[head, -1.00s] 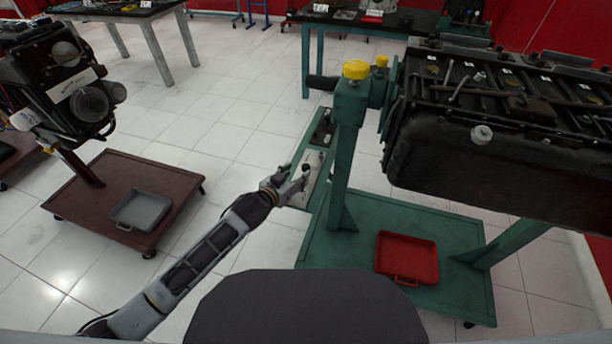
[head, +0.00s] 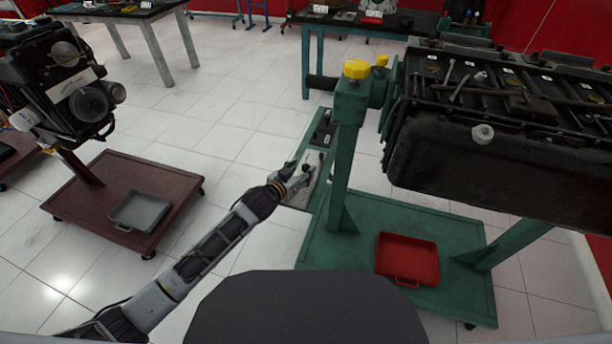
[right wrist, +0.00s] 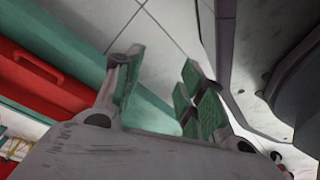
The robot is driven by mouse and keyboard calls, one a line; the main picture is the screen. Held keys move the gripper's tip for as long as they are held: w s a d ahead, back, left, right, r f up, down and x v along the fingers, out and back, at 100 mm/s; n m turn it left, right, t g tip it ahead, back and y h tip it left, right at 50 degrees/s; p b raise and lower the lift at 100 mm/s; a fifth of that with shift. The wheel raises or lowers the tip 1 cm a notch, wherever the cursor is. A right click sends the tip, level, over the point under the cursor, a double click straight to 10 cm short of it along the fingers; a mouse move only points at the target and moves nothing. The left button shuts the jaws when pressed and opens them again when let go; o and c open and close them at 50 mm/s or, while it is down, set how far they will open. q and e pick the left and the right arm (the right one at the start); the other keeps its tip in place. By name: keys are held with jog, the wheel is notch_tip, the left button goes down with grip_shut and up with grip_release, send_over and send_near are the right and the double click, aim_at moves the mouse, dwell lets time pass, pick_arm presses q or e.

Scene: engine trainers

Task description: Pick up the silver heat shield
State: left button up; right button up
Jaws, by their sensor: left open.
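A flat, light silver-grey piece (head: 303,191), which looks like the heat shield, lies on the narrow green side shelf of the engine stand in the head view. A dark knob or small part shows on it. My left gripper (head: 298,173) is open at its left edge, over or just beside it; I cannot tell whether they touch. The gripper hides part of the piece. My right gripper (right wrist: 158,95) shows in the right wrist view, with its green-padded fingers apart and nothing between them.
The green engine stand (head: 347,170) carries a large dark engine (head: 480,160) at the right. A red tray (head: 407,258) lies on its base. A maroon cart (head: 85,200) with a grey tray (head: 140,210) stands at the left. Tiled floor between them is clear.

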aim_at(306, 166)
pick_arm(q)
jog(key=shift+x, duration=0.85)
jog(key=shift+w+d+f+b, duration=0.15)
jog(key=shift+w+d+b, duration=0.2)
jog(key=shift+w, duration=0.2)
jog(key=shift+w+d+f, duration=0.1)
jog(key=shift+w+d, duration=0.05)
jog(key=shift+w, duration=0.2)
jog(key=shift+c, duration=1.2)
jog(key=c, duration=0.7)
grip_shut()
pick_arm(e)
jog(key=shift+w+a+r, duration=0.3)
jog(key=shift+w+r, duration=0.15)
jog(key=shift+r, duration=0.05)
jog(key=shift+w+a+r, duration=0.25)
jog(key=shift+w+r, duration=0.2)
jog(key=shift+r, duration=0.05)
